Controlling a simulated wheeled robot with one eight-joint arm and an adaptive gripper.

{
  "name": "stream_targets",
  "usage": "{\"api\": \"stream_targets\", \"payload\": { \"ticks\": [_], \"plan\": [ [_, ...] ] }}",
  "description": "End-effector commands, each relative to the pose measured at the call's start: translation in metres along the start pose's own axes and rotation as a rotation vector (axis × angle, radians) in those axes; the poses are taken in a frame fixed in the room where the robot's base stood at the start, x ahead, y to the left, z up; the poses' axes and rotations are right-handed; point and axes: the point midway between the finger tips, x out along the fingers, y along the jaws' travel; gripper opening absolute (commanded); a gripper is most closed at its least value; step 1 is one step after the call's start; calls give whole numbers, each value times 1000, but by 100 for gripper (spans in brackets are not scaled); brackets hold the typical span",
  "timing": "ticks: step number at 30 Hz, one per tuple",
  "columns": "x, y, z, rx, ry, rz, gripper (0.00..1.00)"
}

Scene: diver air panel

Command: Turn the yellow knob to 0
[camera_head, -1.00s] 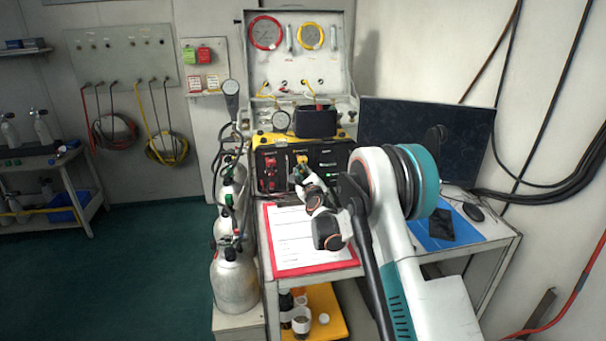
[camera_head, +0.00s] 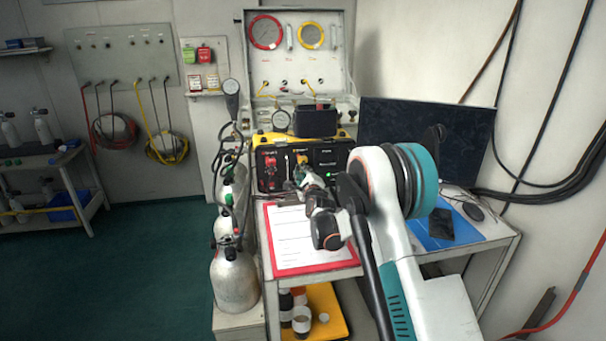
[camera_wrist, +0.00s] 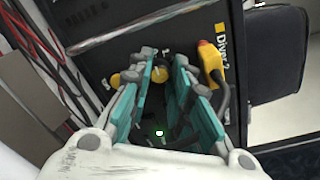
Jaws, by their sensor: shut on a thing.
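The black air panel box (camera_head: 328,160) stands at the back of the table, below the open gauge case. In the wrist view, a small yellow knob (camera_wrist: 160,73) on the panel's dark face sits between the tips of my gripper (camera_wrist: 165,62). The teal fingers are shut on this knob from both sides. In the head view, my gripper (camera_head: 302,178) reaches the middle of the panel front, and it hides the knob there. The pointer and the 0 mark cannot be read.
Another yellow part (camera_wrist: 115,80) lies just left of the fingers in the wrist view. A yellow connector (camera_wrist: 208,58) with a dark cable is close on the right. A red-edged clipboard (camera_head: 297,240) lies below my arm. A monitor (camera_head: 425,140) stands right.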

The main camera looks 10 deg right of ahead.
Motion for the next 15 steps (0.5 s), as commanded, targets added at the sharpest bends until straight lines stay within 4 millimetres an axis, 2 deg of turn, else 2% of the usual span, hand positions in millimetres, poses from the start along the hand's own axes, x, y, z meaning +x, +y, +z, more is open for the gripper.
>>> {"api": "stream_targets", "payload": {
  "ticks": [4,5,7,15],
  "plan": [
    [0,1,0,0,0,1,0],
    [0,1,0,0,0,1,25],
    [0,1,0,0,0,1,40],
    [0,0,0,1,0,0,40]
  ]
}}
